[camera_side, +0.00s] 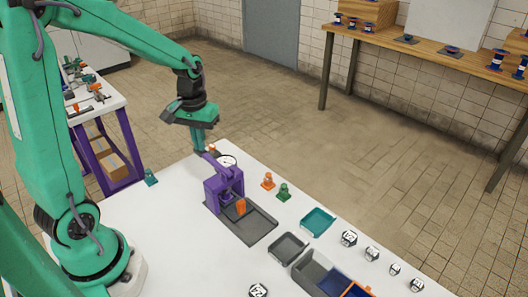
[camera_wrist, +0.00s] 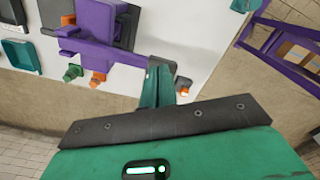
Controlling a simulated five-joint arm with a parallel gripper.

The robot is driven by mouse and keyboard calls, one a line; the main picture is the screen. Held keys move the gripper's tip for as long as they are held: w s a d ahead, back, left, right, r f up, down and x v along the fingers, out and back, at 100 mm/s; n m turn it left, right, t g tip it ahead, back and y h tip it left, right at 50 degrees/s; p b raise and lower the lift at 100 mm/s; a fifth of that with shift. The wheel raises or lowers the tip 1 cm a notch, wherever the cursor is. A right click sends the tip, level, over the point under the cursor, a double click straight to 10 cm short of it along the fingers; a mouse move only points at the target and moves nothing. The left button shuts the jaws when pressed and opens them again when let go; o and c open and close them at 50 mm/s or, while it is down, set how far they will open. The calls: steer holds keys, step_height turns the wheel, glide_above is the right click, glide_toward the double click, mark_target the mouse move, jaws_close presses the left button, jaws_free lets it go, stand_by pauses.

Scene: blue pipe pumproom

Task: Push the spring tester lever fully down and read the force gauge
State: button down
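The purple spring tester (camera_side: 224,187) stands on a dark base plate on the white table, with an orange piece (camera_side: 241,206) at its front. Its purple lever (camera_side: 213,162) slopes up towards my gripper (camera_side: 198,150). In the wrist view the tester (camera_wrist: 97,20) is at the upper left and its lever (camera_wrist: 115,52) reaches right to my green fingers (camera_wrist: 156,82). The fingers look shut, pointing down at the lever's outer end; whether they touch it I cannot tell. The round white gauge (camera_side: 227,160) shows behind the lever, too small to read.
Small orange (camera_side: 268,181) and green (camera_side: 284,192) pieces stand right of the tester. A teal tray (camera_side: 318,220), a grey tray (camera_side: 289,246) and several marked blocks lie nearer the front right. A teal piece (camera_side: 150,177) stands at the table's left edge.

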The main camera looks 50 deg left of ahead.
steer(key=shift+f, duration=1.65)
stand_by(0.5)
step_height(320, 180, up, 12)
stand_by(1.7)
steer(key=s+d+r+m+t, duration=0.3)
steer(key=s+d+m+t, duration=0.2)
steer(key=s+d, duration=0.4)
steer(key=shift+s+d+m+t, duration=0.3)
steer(key=shift+s+m, duration=0.2)
steer(key=shift+s, duration=0.55)
